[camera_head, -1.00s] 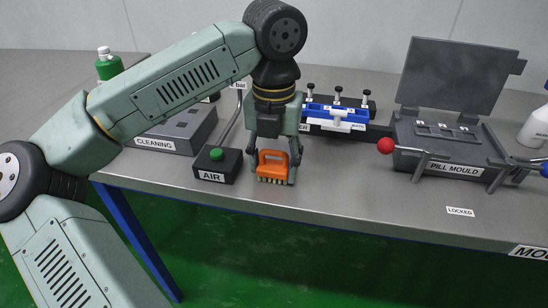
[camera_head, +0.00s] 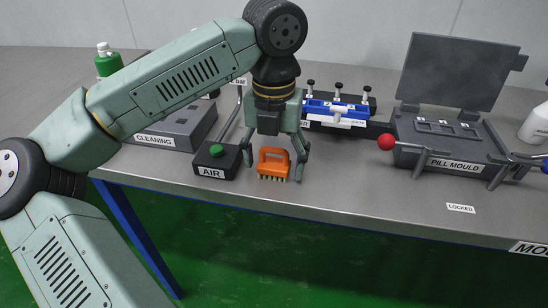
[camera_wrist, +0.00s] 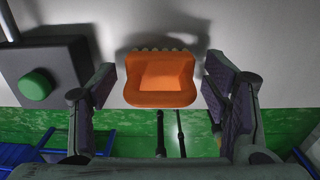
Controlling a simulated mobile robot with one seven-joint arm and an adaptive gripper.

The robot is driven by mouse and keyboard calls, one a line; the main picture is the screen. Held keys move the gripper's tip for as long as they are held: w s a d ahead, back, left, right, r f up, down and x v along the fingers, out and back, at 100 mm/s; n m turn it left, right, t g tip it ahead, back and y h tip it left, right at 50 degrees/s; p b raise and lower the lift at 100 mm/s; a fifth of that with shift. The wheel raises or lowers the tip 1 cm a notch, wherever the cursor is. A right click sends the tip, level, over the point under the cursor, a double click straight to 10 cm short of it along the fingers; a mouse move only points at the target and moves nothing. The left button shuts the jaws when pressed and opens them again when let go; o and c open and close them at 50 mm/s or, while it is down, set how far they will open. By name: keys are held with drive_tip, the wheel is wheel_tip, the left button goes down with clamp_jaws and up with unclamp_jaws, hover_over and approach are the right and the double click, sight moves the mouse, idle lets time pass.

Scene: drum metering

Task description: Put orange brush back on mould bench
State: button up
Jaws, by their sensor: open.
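The orange brush (camera_head: 273,162) stands upright, bristles down, on the grey mould bench (camera_head: 345,194) near its front edge. It is just right of the AIR box. My gripper (camera_head: 274,168) is open above and around the brush, with one finger on each side. In the wrist view the brush (camera_wrist: 160,78) lies between the spread fingers of my gripper (camera_wrist: 160,85), with a gap on both sides.
The AIR box (camera_head: 217,162) with a green button stands close to my left finger. The CLEANING box (camera_head: 172,130) is behind it. A blue fixture (camera_head: 337,110) is behind right, and the pill mould (camera_head: 450,145) stands further right. Bare bench lies between.

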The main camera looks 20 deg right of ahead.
sight(274, 148)
wheel_tip(274, 148, up, 12)
drive_tip(key=shift+r, duration=0.15)
idle(0.3)
